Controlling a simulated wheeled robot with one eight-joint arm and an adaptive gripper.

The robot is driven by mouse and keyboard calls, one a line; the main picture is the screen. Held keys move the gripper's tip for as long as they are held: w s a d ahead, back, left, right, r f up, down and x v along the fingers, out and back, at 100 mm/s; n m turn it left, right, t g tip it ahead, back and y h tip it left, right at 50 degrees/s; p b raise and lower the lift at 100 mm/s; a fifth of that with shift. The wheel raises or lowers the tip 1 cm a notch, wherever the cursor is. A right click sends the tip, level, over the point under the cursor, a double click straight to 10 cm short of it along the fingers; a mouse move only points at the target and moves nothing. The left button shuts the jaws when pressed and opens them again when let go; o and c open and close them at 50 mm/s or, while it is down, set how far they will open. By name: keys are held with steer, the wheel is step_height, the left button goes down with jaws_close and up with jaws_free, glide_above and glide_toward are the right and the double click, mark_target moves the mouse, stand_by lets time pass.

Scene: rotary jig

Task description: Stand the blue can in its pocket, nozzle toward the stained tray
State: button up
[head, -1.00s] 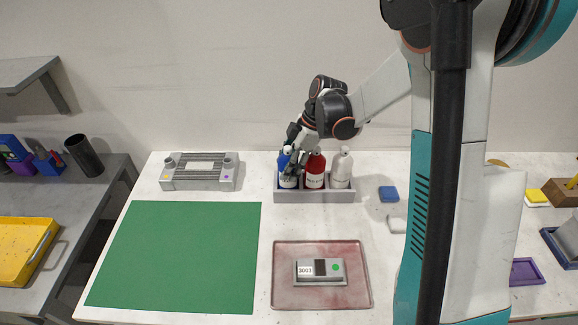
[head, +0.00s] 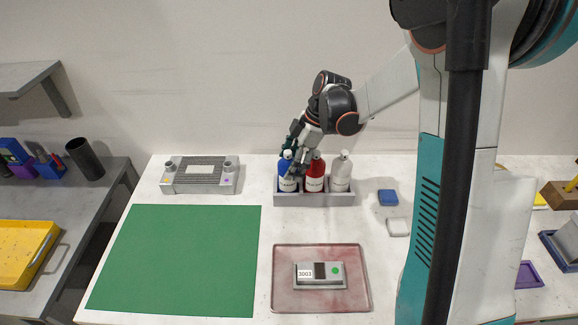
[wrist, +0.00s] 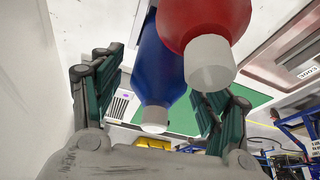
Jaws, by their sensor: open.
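The blue can (head: 287,183) stands upright in the left pocket of the grey rack (head: 314,199), beside the red can (head: 315,183) and the white bottle (head: 341,180). My gripper (head: 295,160) is at the upper part of the blue can. In the wrist view my gripper (wrist: 160,88) is open, its green-padded fingers on either side of the blue can (wrist: 158,65). I cannot tell whether they touch it. The red can (wrist: 206,18) is close by the right finger. The blue can's nozzle direction cannot be made out. The stained tray (head: 282,298) lies in front of the rack.
A blue block (head: 388,197) and a white block (head: 397,227) lie right of the rack.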

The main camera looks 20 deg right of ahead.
steer(key=p+v, duration=0.2)
steer(key=v, duration=0.7)
steer(key=shift+r, duration=0.4)
steer(key=shift+d, duration=0.1)
steer(key=shift+c, duration=0.3)
stand_by(1.1)
